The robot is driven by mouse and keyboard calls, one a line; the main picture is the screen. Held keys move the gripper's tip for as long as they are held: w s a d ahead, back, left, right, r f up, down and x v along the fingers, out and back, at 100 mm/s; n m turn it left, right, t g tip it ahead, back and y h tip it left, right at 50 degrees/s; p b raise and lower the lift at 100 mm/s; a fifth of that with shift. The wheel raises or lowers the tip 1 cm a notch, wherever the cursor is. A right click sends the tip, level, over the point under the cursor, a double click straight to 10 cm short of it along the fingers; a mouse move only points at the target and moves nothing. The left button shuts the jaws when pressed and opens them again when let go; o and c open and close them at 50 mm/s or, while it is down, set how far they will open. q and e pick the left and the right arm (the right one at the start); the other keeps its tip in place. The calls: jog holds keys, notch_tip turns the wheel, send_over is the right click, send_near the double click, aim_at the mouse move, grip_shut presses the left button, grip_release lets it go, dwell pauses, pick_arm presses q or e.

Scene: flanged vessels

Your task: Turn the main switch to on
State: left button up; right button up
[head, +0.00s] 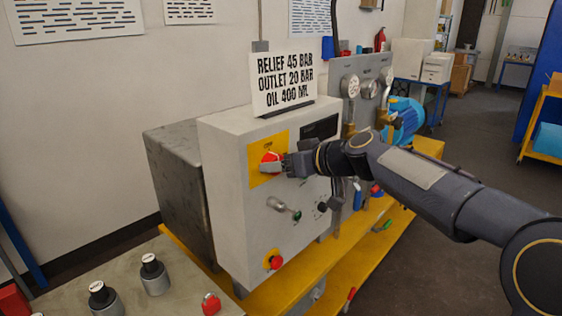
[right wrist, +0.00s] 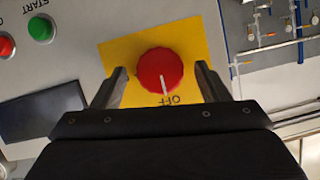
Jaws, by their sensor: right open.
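The main switch is a round red knob (right wrist: 160,70) on a yellow plate (right wrist: 128,54) on the front of a grey cabinet (head: 232,190). Its white pointer line points at the word OFF (right wrist: 172,100). In the head view the red knob (head: 268,157) is partly hidden by my right gripper (head: 276,164). My right gripper is open in the right wrist view (right wrist: 162,70), one finger on each side of the knob, with gaps showing on both sides. The exact depth of the fingertips along the knob is hard to tell. My left gripper is out of view.
A green START button (right wrist: 41,29) and a dark display (right wrist: 42,118) are near the switch. A sign (head: 284,80) stands on top. Gauges (head: 350,86) and a blue motor (head: 404,118) stand behind.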

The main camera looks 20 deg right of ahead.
jog(key=shift+w+a+f, duration=0.15)
jog(key=shift+w, duration=0.2)
jog(key=c, duration=1)
jog(key=shift+f+m+y+b, duration=0.25)
jog(key=shift+m+y+b, duration=0.35)
jog(key=shift+m+b, duration=0.65)
jog(key=m+y+b, duration=0.2)
jog(key=b, duration=0.1)
jog(key=shift+d+f+m+g+b, duration=0.1)
jog(key=shift+d+m+g+b, duration=0.15)
jog(key=shift+m+g+b, duration=0.1)
jog(key=m+y+b, duration=0.2)
jog(key=m+b, duration=0.1)
jog(key=m, duration=0.1)
jog(key=shift+f, duration=0.1)
jog(key=m+t+y+b, duration=0.1)
jog(key=m, duration=0.1)
jog(key=m+b, duration=0.1)
jog(key=m, duration=0.1)
jog(key=shift+m+t+y, duration=0.3)
jog(key=shift+t+y, duration=0.05)
jog(key=shift+y, duration=0.05)
jog(key=shift+m, duration=0.3)
jog(key=o, duration=1)
